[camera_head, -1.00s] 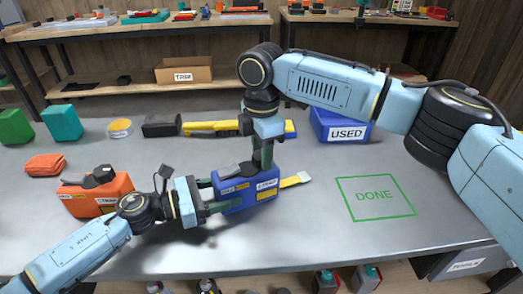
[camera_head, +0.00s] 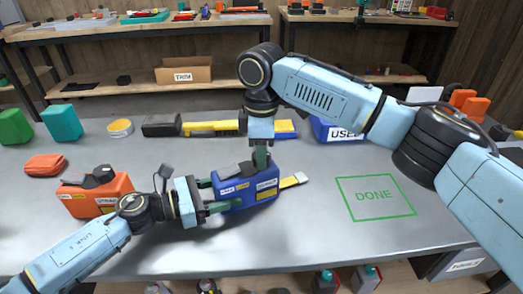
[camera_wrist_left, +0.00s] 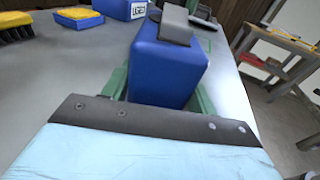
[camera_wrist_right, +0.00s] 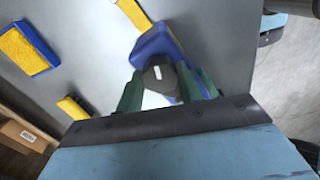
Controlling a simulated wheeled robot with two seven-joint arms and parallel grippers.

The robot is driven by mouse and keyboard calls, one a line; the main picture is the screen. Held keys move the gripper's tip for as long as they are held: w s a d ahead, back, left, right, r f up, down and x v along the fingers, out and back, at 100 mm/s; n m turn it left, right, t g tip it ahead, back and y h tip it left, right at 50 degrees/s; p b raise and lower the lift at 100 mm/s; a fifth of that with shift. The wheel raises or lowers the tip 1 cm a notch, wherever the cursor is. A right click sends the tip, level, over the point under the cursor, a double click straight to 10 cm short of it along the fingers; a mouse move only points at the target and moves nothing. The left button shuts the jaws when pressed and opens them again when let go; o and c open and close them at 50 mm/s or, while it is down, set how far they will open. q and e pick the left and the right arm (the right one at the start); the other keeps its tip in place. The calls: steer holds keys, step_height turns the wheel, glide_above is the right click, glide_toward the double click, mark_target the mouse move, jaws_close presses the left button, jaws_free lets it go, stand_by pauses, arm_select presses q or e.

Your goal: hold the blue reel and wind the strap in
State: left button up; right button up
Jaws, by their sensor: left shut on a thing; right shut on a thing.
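The blue reel (camera_head: 238,194) sits at the table's middle, with white labels on its side and a grey part on top. A short yellow strap end with a pale tip (camera_head: 291,180) sticks out to its right. My left gripper (camera_head: 212,200) is shut on the reel's left end; the reel (camera_wrist_left: 165,70) fills the space between its fingers in the left wrist view. My right gripper (camera_head: 261,157) points down from above and is shut on a dark round knob (camera_wrist_right: 160,78) on the reel's top. The knob's join to the reel is mostly hidden by the fingers.
An orange reel (camera_head: 100,195) stands left of my left wrist. A yellow-and-black tool (camera_head: 212,128) lies behind, near the blue USED bin (camera_head: 325,131). The green DONE outline (camera_head: 375,197) on the right is bare. Table around it is clear.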

steer(key=m, duration=0.4)
steer(key=shift+a+m, duration=0.1)
steer(key=shift+m, duration=0.2)
steer(key=m, duration=0.4)
steer(key=shift+m, duration=0.3)
steer(key=m, duration=1.2)
steer(key=shift+m, duration=0.3)
steer(key=m, duration=0.4)
steer(key=shift+m, duration=0.3)
steer(key=m, duration=0.4)
steer(key=shift+m, duration=2.1)
